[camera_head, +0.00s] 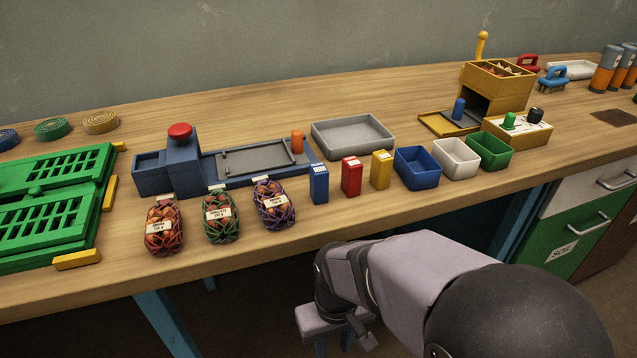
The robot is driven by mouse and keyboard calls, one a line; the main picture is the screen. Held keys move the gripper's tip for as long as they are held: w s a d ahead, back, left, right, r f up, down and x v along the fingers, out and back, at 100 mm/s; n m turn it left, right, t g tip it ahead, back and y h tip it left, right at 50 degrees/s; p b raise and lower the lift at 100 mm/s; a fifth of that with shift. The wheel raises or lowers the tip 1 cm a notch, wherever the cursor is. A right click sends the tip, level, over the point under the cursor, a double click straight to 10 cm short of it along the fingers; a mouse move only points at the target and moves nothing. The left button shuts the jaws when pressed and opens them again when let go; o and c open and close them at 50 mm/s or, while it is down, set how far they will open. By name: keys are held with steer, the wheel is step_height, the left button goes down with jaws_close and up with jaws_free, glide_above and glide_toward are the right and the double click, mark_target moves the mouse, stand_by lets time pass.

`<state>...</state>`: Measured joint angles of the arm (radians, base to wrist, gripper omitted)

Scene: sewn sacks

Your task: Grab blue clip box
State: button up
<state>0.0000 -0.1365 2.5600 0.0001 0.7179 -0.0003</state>
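The blue clip box (319,184) is a small upright blue box with a pale label near its top. It stands on the workbench near the front edge, left of a red box (352,177) and a yellow box (381,170) of similar shape. Nothing is holding it. My arm shows at the bottom right, below and in front of the bench edge, apart from the box. The end of my arm cannot be made out, so my gripper is not seen.
Blue (417,168), white (456,159) and green (490,151) open bins stand to the right. Netted sacks (273,204) lie to the left. A blue device with a red knob (180,131) and a grey tray (353,136) are behind. Bare bench lies in front of the box.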

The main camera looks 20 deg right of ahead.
mark_target(321, 175)
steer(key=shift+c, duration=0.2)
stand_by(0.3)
